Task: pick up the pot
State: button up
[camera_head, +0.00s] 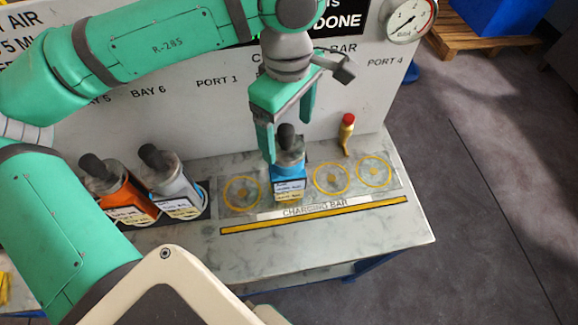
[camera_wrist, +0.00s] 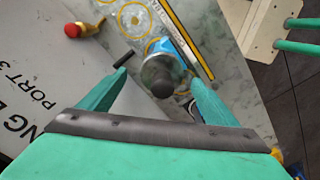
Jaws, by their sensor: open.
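A blue pot (camera_head: 288,172) with a grey top and dark knob stands upright on the charging bar, between yellow ring marks. It also shows in the wrist view (camera_wrist: 163,72), seen from above, with its blue side partly visible. My gripper (camera_head: 288,139) is open, pointing down over this pot. In the wrist view my gripper (camera_wrist: 160,82) has one finger on each side of the pot's top. The fingers look apart from the pot, but exact contact is hard to tell.
Empty yellow rings (camera_head: 241,193) lie beside the blue pot. A red-topped brass valve (camera_head: 346,132) stands behind, to the right; it also shows in the wrist view (camera_wrist: 84,29). A lettered panel (camera_head: 215,110) with a gauge (camera_head: 409,18) rises behind the bench. Open floor lies to the right.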

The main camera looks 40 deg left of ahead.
aim_at(288, 147)
jog(key=shift+s+d+f, duration=0.1)
jog(key=shift+f, duration=1.25)
jog(key=shift+s+d+f, duration=0.1)
jog(key=shift+f, duration=1.25)
jog(key=shift+a, duration=0.1)
jog(key=c, duration=1.9)
grip_shut()
jog(key=shift+r, duration=0.15)
